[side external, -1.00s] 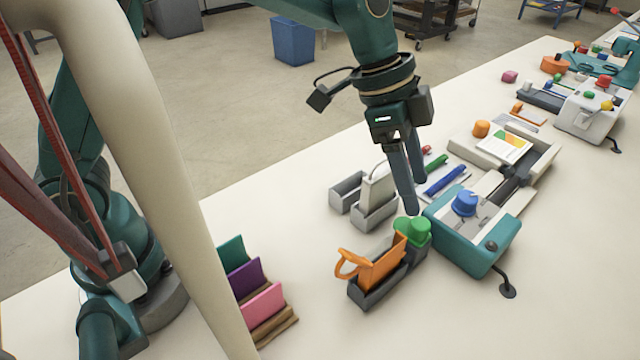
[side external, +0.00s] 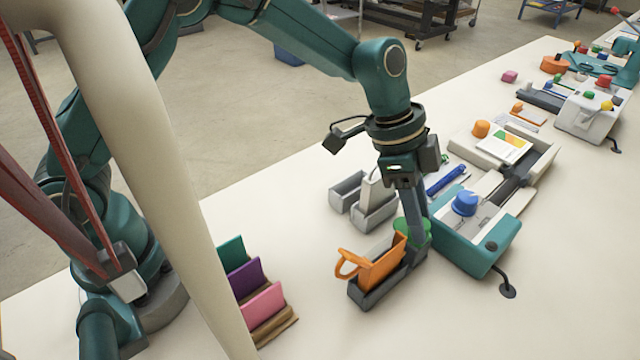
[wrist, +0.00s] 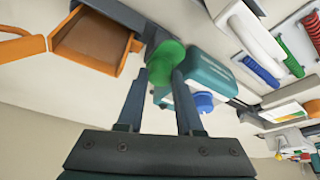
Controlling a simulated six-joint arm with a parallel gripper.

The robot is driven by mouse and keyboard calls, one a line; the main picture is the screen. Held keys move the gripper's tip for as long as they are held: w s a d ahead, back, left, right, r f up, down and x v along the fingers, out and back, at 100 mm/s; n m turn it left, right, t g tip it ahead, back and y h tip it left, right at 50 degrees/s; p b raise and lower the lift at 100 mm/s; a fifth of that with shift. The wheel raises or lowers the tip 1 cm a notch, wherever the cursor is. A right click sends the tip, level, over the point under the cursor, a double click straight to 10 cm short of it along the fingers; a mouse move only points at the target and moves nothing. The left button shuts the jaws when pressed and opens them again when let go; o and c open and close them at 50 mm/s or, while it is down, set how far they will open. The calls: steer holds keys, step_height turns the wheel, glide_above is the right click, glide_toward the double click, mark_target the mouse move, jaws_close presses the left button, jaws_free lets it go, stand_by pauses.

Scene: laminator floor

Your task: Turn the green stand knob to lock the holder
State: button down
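The green stand knob (side external: 402,228) is at the right end of a dark grey stand (side external: 372,292), mostly hidden behind my fingers in the side view. In the wrist view the green knob (wrist: 166,62) shows between and just beyond my fingertips. The orange holder (side external: 380,266), with a loop handle on its left, sits tilted in the stand; part of it shows at the upper left of the wrist view (wrist: 90,42). My gripper (side external: 416,250) points down at the knob, with its fingers apart on either side of it. I cannot tell whether they touch it.
A teal machine with a blue knob (side external: 465,203) stands close on the right. A grey holder (side external: 374,212) is behind the stand. Colored pieces in a brown rack (side external: 262,295) are at the left. The table in front is clear.

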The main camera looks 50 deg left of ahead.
steer(key=shift+n, duration=0.4)
steer(key=n+t+y, duration=0.1)
steer(key=n, duration=0.2)
steer(key=shift+s+n+t, duration=0.1)
steer(key=shift+n+t, duration=0.2)
steer(key=n, duration=0.2)
steer(key=n+y, duration=0.1)
steer(key=n, duration=0.1)
steer(key=shift+d+n+t+y, duration=0.2)
steer(key=shift+n+t+y, duration=0.1)
steer(key=shift+t, duration=0.1)
steer(key=n, duration=0.2)
steer(key=n+y, duration=0.1)
steer(key=n, duration=0.1)
steer(key=shift+d+y, duration=0.1)
steer(key=shift+y, duration=0.2)
steer(key=shift+n+y, duration=0.9)
steer(key=shift+n, duration=1.6)
steer(key=c, duration=0.6)
jaws_free()
steer(key=shift+o, duration=0.2)
